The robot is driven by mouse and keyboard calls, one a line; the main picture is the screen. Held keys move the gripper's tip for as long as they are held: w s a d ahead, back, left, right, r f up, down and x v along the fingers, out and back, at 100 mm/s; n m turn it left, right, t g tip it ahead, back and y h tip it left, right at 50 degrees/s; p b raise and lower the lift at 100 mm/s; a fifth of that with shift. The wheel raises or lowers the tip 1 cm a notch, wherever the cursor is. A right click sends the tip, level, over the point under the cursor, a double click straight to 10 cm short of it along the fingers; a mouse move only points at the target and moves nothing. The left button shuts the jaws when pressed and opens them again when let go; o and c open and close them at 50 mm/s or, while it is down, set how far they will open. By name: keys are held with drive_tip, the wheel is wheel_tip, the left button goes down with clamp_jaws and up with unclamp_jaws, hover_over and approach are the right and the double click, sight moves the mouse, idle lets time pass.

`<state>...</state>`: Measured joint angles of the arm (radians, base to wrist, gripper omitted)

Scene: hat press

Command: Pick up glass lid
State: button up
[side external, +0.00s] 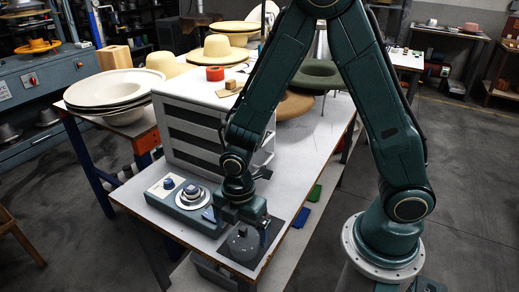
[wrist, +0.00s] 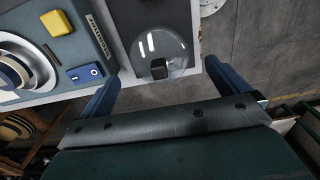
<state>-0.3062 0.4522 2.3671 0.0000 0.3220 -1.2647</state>
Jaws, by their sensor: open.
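The glass lid (wrist: 158,48) is a clear round dome with a dark square knob, lying on a dark plate in the wrist view. In the side external view the lid (side external: 243,246) is a grey round shape near the table's front corner, just under my gripper (side external: 249,224). In the wrist view my gripper (wrist: 160,85) is open, its two blue fingers apart. The knob shows between the finger directions, ahead of the fingertips. I see no contact with the lid.
A control box with a dial (side external: 190,195) stands left of the lid; its yellow knob (wrist: 57,23) and blue button (wrist: 84,73) show in the wrist view. A grey drawer cabinet (side external: 203,130) stands behind. Hats (side external: 228,50) sit farther back. Floor lies beyond the table edge.

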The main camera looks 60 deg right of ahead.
sight(242, 236)
drive_tip(key=shift+f, duration=2.45)
drive_tip(key=c, duration=1.1)
drive_tip(key=shift+r, duration=0.2)
wheel_tip(242, 236, up, 20)
drive_tip(key=shift+f, duration=0.15)
